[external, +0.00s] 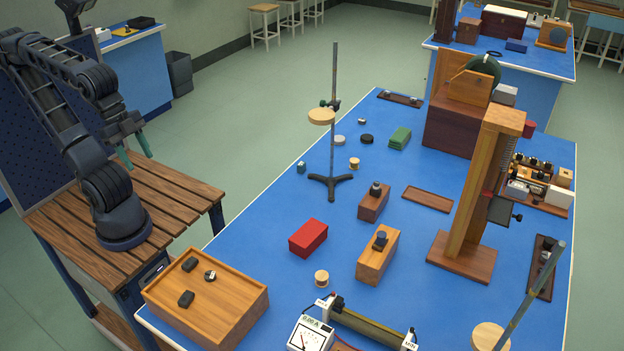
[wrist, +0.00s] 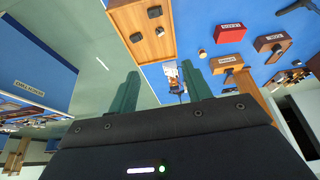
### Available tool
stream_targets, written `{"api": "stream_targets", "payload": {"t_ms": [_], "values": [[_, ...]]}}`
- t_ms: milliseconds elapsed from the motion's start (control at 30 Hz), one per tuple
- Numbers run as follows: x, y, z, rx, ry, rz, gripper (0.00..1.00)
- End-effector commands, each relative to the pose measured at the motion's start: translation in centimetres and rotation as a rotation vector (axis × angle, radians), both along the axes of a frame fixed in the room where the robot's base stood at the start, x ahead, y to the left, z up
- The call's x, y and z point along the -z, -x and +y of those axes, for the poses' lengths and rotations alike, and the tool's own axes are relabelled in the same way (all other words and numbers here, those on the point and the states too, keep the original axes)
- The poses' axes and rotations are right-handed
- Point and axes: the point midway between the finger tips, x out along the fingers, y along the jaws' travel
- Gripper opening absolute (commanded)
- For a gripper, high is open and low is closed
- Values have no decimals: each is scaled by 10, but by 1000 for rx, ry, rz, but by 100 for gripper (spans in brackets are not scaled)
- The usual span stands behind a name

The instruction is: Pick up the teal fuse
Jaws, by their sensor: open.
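A small teal block, which looks like the teal fuse (external: 301,167), stands on the blue bench near its left edge, left of the stand's tripod foot. I cannot make it out in the wrist view. My gripper (external: 139,157) is open and empty, raised above the slatted wooden table (external: 150,200), well to the left of the fuse and apart from it. Its two teal fingers also show in the wrist view (wrist: 161,84), spread apart with nothing held between them.
The blue bench (external: 270,215) holds a retort stand (external: 334,130), a red box (external: 308,238), a small wooden spool (external: 354,163), a green block (external: 400,138) and two wooden blocks. A wooden box (external: 205,300) stands at the near left corner. The surface around the fuse is mostly clear.

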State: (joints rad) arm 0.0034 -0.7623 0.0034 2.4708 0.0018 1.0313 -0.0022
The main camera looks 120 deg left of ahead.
Motion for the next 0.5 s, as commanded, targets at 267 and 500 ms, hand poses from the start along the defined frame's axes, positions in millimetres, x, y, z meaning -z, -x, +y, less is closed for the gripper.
{"api": "stream_targets", "payload": {"t_ms": [267, 500], "values": [[-34, -25, 20, -96, 28, 27, 49], [-57, -64, 59, -248, 69, 64, 49]]}}
